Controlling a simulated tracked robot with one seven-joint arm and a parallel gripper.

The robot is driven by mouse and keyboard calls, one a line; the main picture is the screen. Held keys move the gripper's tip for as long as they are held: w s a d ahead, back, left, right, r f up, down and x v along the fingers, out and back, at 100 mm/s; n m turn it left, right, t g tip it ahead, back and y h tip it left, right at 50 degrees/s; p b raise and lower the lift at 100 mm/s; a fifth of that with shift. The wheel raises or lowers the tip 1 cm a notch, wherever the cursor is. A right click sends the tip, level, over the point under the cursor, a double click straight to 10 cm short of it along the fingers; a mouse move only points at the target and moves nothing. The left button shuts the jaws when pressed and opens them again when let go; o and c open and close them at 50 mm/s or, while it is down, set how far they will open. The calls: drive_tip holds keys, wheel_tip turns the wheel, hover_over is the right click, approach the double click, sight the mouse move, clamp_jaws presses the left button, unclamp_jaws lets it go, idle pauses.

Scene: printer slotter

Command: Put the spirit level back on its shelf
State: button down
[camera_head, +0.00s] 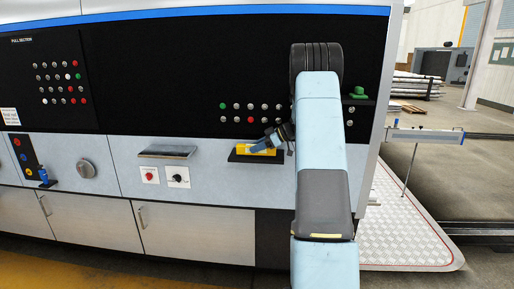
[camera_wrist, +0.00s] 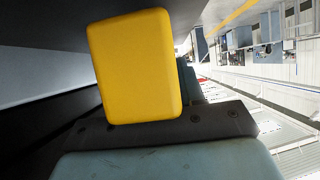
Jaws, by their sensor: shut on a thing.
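The yellow spirit level (camera_head: 243,149) is at the black shelf (camera_head: 240,158) on the machine's front, just left of my arm in the head view. My gripper (camera_head: 260,146) reaches in from the right and is shut on the level, covering its middle. In the wrist view the level (camera_wrist: 138,66) shows close up as a yellow block with rounded corners. The head view does not show clearly whether the level touches the shelf or is held just above it. The fingertips are hard to make out.
Buttons (camera_head: 250,119) line the black panel above the shelf. A small ledge with a green item (camera_head: 358,93) is right of my arm. Cabinet doors lie below.

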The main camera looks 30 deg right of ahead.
drive_tip(key=shift+f, duration=0.5)
drive_tip(key=c, duration=0.6)
unclamp_jaws()
drive_tip(key=shift+s+d, duration=0.1)
drive_tip(key=v, duration=0.4)
drive_tip(key=shift+s+d+r, duration=0.15)
drive_tip(key=shift+d+r, duration=0.05)
drive_tip(key=shift+d, duration=0.1)
drive_tip(key=s+d, duration=0.6)
drive_tip(key=d, duration=0.4)
drive_tip(key=shift+s, duration=0.4)
